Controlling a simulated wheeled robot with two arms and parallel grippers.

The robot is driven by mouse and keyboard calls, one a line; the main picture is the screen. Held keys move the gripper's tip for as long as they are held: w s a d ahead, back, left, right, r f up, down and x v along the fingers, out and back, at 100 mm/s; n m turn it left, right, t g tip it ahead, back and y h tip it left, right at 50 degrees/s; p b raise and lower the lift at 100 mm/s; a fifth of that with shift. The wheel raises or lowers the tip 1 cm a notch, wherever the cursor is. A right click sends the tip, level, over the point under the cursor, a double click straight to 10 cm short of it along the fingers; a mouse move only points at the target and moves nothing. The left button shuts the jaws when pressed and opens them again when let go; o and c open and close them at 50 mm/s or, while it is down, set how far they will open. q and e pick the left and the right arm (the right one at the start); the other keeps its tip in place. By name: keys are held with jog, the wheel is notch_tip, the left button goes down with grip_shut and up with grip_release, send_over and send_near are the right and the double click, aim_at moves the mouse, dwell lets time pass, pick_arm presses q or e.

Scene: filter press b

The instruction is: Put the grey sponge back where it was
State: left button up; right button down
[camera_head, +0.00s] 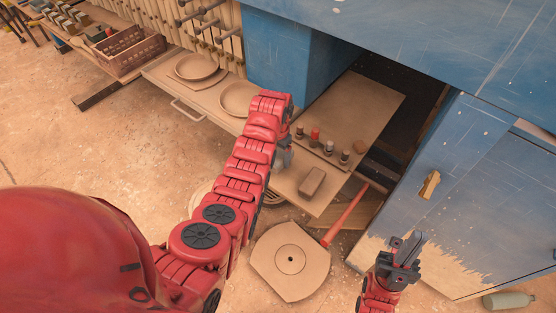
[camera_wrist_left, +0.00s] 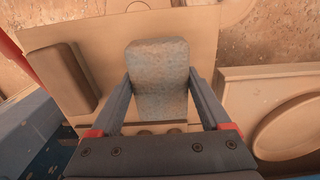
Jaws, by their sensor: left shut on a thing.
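The grey sponge (camera_wrist_left: 158,80) is a speckled, rounded block held between the two fingers of my left gripper (camera_wrist_left: 158,100) in the left wrist view. In the head view my left gripper (camera_head: 284,150) hangs over the front part of the pulled-out wooden board (camera_head: 290,190), and the sponge is hard to tell from the gripper there. A brown block (camera_head: 312,181) lies on that board; it also shows left of the sponge in the wrist view (camera_wrist_left: 62,78). My right gripper (camera_head: 402,258) is low in front of the blue cabinet; its finger gap is unclear.
Several small bottles (camera_head: 329,148) stand in a row on the board. A red bar (camera_head: 346,214) slants beside the board. A round-centred plate (camera_head: 290,262) lies below. A blue door (camera_head: 470,190) stands at right.

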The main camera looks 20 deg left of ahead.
aim_at(278, 162)
pick_arm(q)
jog(key=shift+f+p, duration=0.4)
jog(key=shift+f, duration=1.3)
jog(key=o, duration=1.2)
jog(key=shift+f, duration=0.1)
jog(key=shift+c, duration=0.2)
